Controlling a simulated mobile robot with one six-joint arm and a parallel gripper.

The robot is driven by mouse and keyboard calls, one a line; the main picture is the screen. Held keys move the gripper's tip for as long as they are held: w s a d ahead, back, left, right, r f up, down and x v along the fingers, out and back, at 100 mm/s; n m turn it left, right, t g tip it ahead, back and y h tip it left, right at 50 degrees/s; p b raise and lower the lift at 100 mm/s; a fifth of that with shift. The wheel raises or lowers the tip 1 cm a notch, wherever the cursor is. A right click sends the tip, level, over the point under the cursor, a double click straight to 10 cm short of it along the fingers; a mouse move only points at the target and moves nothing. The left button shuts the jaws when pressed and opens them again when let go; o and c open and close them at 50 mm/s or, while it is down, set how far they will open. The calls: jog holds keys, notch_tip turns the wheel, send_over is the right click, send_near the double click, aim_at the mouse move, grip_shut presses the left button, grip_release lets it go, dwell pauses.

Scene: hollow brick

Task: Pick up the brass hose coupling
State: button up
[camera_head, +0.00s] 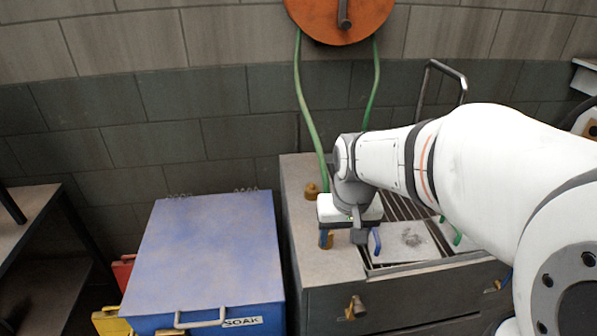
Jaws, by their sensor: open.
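My gripper (342,240) points down over the left part of the grey cabinet top (300,220), with its two fingers apart. A small brass piece (331,242), which looks like a hose coupling, stands on the cabinet top close to the left finger. It shows partly behind that finger and below the gripper body; I cannot tell whether they touch. A second brass piece (312,191) stands farther back on the cabinet top, left of my gripper. I cannot tell for sure which one is the hose coupling. Nothing is seen held.
A blue box labelled SOAK (205,250) stands left of the cabinet. A slatted drain (402,208) and sink area lie right of my gripper. A brass tap (355,308) juts from the cabinet front. A green hose (308,110) hangs from an orange reel (340,15) behind.

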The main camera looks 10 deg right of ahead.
jog(key=shift+m+g, duration=0.7)
jog(key=shift+g, duration=0.1)
jog(key=w+f, duration=0.1)
jog(key=w, duration=0.3)
jog(key=w+f+p, duration=0.1)
jog(key=w+f, duration=0.1)
jog(key=w, duration=0.2)
jog(key=w+f+p, duration=0.1)
jog(key=w+f, duration=0.1)
jog(key=w, duration=0.2)
jog(key=shift+w+a+f, duration=0.1)
jog(key=shift+w+a, duration=0.05)
jog(key=shift+a, duration=0.15)
jog(key=shift+w+f, duration=0.1)
jog(key=shift+f, duration=0.2)
jog(key=f, duration=0.2)
jog(key=f+p, duration=0.1)
jog(key=f, duration=0.4)
jog(key=shift+d+f, duration=0.3)
jog(key=shift+c, duration=0.4)
jog(key=c, duration=1)
